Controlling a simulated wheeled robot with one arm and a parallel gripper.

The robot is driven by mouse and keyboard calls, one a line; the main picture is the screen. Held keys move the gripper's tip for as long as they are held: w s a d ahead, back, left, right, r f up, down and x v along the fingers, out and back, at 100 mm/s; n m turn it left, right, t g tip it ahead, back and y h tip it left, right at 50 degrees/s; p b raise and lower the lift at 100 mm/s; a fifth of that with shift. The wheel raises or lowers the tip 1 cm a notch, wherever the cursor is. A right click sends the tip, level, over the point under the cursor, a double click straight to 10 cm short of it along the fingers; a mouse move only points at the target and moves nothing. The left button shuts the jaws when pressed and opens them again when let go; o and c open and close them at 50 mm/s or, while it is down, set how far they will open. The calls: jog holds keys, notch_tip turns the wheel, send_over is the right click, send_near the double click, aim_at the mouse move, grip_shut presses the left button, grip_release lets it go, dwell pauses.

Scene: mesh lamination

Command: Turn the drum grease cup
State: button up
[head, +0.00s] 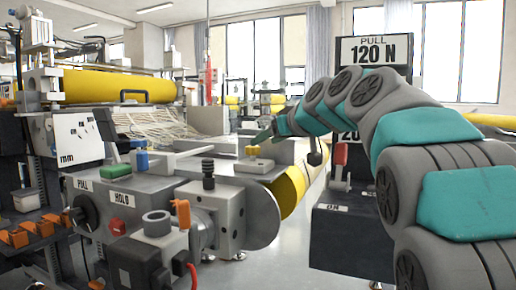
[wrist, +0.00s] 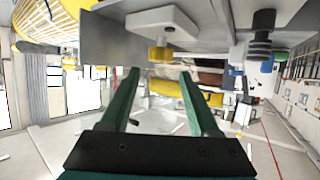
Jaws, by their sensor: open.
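A small yellow cap (head: 252,150), which may be the drum grease cup, stands on a pale plate on top of the machine, above the yellow drum (head: 288,190). The cap shows again in the wrist view (wrist: 160,53), beyond my fingertips and roughly in line with the gap between them. My gripper (head: 264,136) is just above and right of the cap in the head view. In the wrist view its teal fingers (wrist: 158,74) are spread and empty, apart from the cap. A black ribbed knob (head: 208,174) stands on the grey bearing block nearer the camera.
A round grey disc (head: 250,215) covers the drum's near end. A blue block (head: 208,164) and a green block (head: 138,160) sit on the machine's top. A dark stand with a "PULL 120 N" sign (head: 375,50) is behind my arm. Clear floor shows between machine and stand.

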aim_at(253, 150)
jog(key=x, duration=0.7)
jog(key=shift+s, duration=0.1)
grip_shut()
dwell(0.3)
